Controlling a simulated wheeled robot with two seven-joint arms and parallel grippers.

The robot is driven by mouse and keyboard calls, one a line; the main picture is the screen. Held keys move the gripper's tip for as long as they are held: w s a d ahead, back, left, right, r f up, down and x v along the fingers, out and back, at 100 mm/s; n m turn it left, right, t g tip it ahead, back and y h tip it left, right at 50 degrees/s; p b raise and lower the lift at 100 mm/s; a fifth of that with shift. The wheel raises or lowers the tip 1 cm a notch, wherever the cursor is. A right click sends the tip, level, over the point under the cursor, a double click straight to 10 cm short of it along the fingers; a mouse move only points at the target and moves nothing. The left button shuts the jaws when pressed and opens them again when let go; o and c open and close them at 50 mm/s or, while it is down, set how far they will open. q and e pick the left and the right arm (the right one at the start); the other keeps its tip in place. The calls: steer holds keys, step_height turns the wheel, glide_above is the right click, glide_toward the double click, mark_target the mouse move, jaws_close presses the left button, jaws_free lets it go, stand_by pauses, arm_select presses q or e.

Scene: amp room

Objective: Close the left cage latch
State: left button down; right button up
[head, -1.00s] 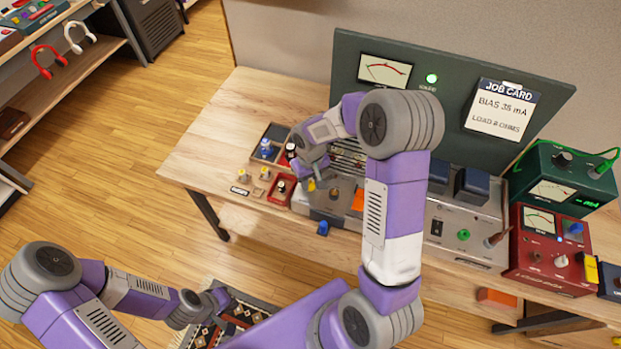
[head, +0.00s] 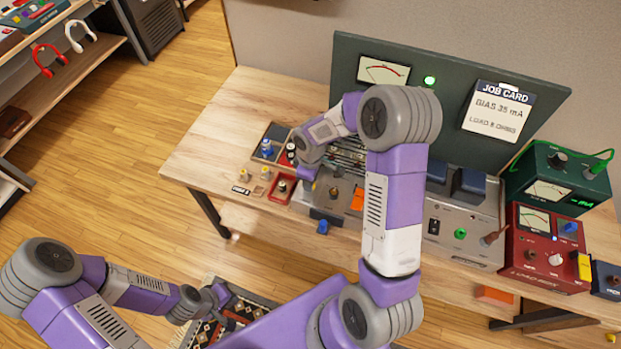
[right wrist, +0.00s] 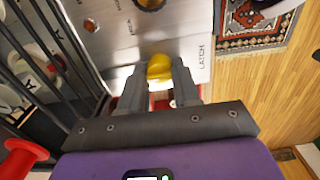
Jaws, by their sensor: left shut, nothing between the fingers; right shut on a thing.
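The yellow latch knob (right wrist: 160,68) sits on the silver amp panel (right wrist: 185,58) beside the printed word LATCH. My right gripper (right wrist: 165,85) is shut on this knob. In the head view my right gripper (head: 309,172) is at the left end of the amp, and the latch is hidden there. The dark bars of the cage (right wrist: 62,45) stand left of the gripper in the right wrist view. My left gripper (head: 220,298) is shut and empty, low over the patterned rug, away from the bench.
A red tray (head: 281,190) and a dark parts tray (head: 270,142) lie just left of the amp. An orange switch (head: 357,199) and a blue knob (head: 322,227) are close to the right gripper. A red meter box (head: 545,248) stands at the right.

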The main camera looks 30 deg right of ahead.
stand_by(0.3)
steer(key=o, duration=1)
step_height(320, 180, up, 8)
steer(key=shift+f+p, duration=0.2)
steer(key=shift+p, duration=0.55)
